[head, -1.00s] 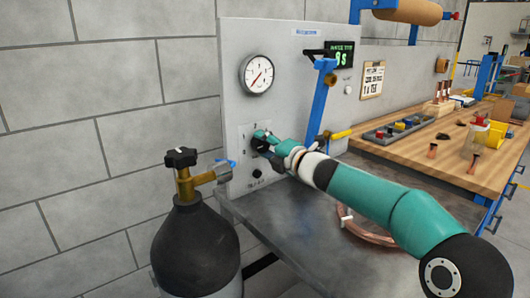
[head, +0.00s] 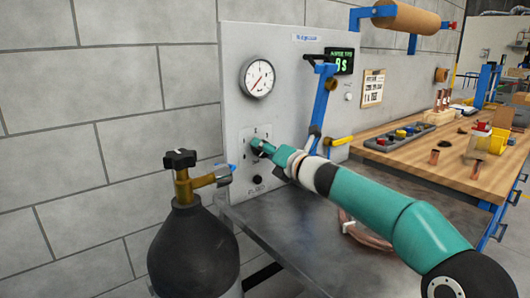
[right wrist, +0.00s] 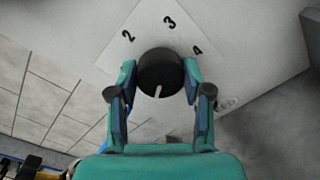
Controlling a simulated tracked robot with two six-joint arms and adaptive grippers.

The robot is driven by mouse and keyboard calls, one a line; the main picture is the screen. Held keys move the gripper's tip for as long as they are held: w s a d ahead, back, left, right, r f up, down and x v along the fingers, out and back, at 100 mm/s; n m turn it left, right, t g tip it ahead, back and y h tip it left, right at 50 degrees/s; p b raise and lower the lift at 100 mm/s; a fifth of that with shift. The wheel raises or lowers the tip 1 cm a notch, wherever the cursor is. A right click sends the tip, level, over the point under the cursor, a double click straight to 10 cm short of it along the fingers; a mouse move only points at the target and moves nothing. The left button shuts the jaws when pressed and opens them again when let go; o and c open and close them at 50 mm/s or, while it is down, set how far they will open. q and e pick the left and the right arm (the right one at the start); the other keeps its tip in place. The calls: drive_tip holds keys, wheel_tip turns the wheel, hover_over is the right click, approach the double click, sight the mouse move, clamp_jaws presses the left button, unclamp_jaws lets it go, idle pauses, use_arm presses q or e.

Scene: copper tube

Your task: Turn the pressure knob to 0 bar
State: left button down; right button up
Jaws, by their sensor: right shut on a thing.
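The pressure knob (right wrist: 160,70) is round and black, with a white pointer line that points towards the bottom of the right wrist view. The digits 2, 3 and 4 show on the pale plate (right wrist: 186,22) around it. My right gripper (right wrist: 158,82) has one finger on each side of the knob and is shut on it. In the head view my right gripper (head: 258,145) reaches the panel below the round gauge and largely hides the knob. The white gauge (head: 257,78) has a red needle pointing to the lower left. My left gripper is not in view.
A dark gas cylinder (head: 194,250) with a brass valve stands left of the panel (head: 235,105). A blue bracket (head: 321,105) and a yellow-handled lever (head: 340,141) are right of the gripper. A metal table (head: 270,230) lies below, with a copper coil (head: 365,236).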

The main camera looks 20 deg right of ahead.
drive_tip(key=shift+a+f, duration=0.1)
drive_tip(key=shift+f, duration=0.3)
drive_tip(key=o, duration=1.2)
drive_tip(key=shift+w, duration=0.1)
drive_tip(key=shift+c, duration=0.2)
drive_tip(key=shift+r, duration=0.2)
drive_tip(key=v, duration=1.2)
